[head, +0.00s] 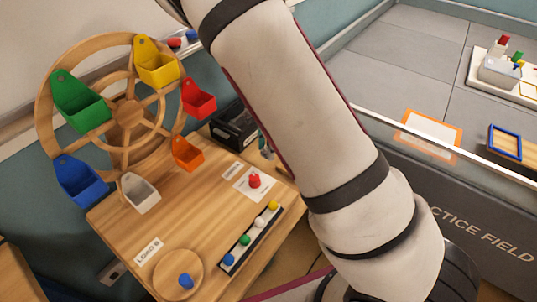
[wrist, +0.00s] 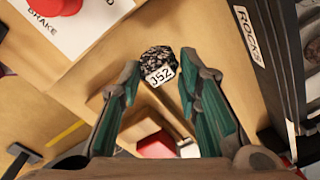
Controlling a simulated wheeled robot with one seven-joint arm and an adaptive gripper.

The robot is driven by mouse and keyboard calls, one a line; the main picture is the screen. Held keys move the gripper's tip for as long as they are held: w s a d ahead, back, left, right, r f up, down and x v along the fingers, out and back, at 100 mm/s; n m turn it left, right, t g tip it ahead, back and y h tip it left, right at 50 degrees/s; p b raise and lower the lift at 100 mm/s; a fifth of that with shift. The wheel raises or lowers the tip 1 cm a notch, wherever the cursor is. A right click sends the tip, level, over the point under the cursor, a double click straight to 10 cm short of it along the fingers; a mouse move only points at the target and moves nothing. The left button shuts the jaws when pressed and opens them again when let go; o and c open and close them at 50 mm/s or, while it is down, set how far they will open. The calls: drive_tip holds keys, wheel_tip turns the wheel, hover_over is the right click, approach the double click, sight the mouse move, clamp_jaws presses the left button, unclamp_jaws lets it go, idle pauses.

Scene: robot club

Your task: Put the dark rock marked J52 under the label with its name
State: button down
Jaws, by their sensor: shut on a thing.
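The dark, speckled rock with a white J52 tag (wrist: 158,62) shows in the wrist view, between my fingertips. My gripper (wrist: 163,72) is shut on it, one finger on each side, and the tag faces the camera. A wooden surface lies behind the rock. A white label reading ROCKS (wrist: 249,36) is on a dark case at the right of the wrist view. No label reading J52 can be made out. In the head view my arm hides my gripper, and the rock does not show.
A wooden wheel (head: 127,112) with coloured buckets stands on the wooden table (head: 150,222). A red button (head: 253,181) by a BRAKE sign, a peg strip (head: 251,240) and a round disc with a blue peg (head: 177,267) sit there. A grey walled field lies at the right.

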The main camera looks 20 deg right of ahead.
wheel_tip(320, 180, up, 6)
drive_tip(key=shift+r+p, duration=0.15)
drive_tip(key=shift+p, duration=0.2)
drive_tip(key=n, duration=0.2)
drive_tip(key=s+n, duration=0.1)
drive_tip(key=n, duration=0.1)
drive_tip(key=shift+s+n+p, duration=0.2)
drive_tip(key=shift+n+p, duration=0.1)
drive_tip(key=shift+n, duration=0.1)
drive_tip(key=s+n, duration=0.1)
drive_tip(key=n, duration=0.8)
drive_tip(key=s+n+p, duration=0.1)
drive_tip(key=n, duration=0.3)
drive_tip(key=shift+s+a+r+n, duration=0.2)
drive_tip(key=shift+s+r+n, duration=0.05)
drive_tip(key=shift+s+n, duration=0.1)
drive_tip(key=w+b, duration=0.1)
drive_tip(key=b, duration=0.1)
drive_tip(key=w+b, duration=0.1)
drive_tip(key=shift+w+a+f+y+b, duration=0.15)
drive_tip(key=shift+w+f+y+b, duration=0.15)
drive_tip(key=shift+w+f+b, duration=0.05)
drive_tip(key=w+b, duration=0.2)
drive_tip(key=b, duration=0.2)
